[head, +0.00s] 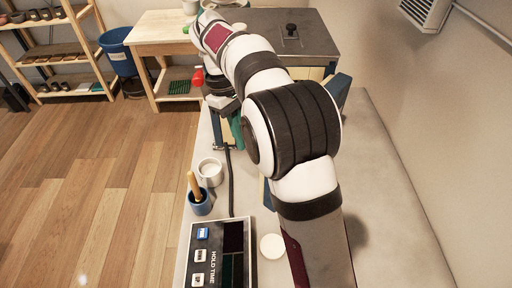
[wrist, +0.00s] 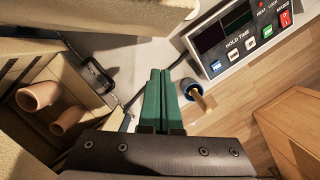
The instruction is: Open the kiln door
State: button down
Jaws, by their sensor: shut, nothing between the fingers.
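The kiln (head: 285,30) stands at the back in the head view, with a dark top and a black knob. My arm hides most of its front. In the wrist view the pale-lined kiln interior (wrist: 28,120) shows at the left with terracotta pots (wrist: 40,96) inside, so the front is at least partly open. A dark bracket-like handle (wrist: 98,76) is by its edge. A thick pale slab (wrist: 135,14), possibly the door, crosses the top. My gripper (wrist: 158,72) has green fingers shut together, empty, right of the handle and apart from it. It also shows partly in the head view (head: 238,132).
The controller (head: 219,254) lies at the bench front, with a black cable running back. A white cup (head: 210,172) and a blue cup with a wooden-handled tool (head: 199,200) stand on the left edge. A pale disc (head: 272,247) lies near the controller. A wall bounds the right.

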jog(key=s+d, duration=0.1)
jog(key=s+d+f, duration=0.1)
jog(key=d, duration=0.1)
jog(key=shift+s+d, duration=0.15)
jog(key=shift+s, duration=0.25)
jog(key=s+d+n, duration=0.3)
jog(key=s+d, duration=0.1)
jog(key=d, duration=0.4)
jog(key=s+d+n+t, duration=0.1)
jog(key=s+d+n, duration=0.2)
jog(key=d, duration=0.4)
jog(key=shift+s+d+h, duration=0.3)
jog(key=shift+s+d, duration=0.1)
jog(key=shift+s, duration=0.3)
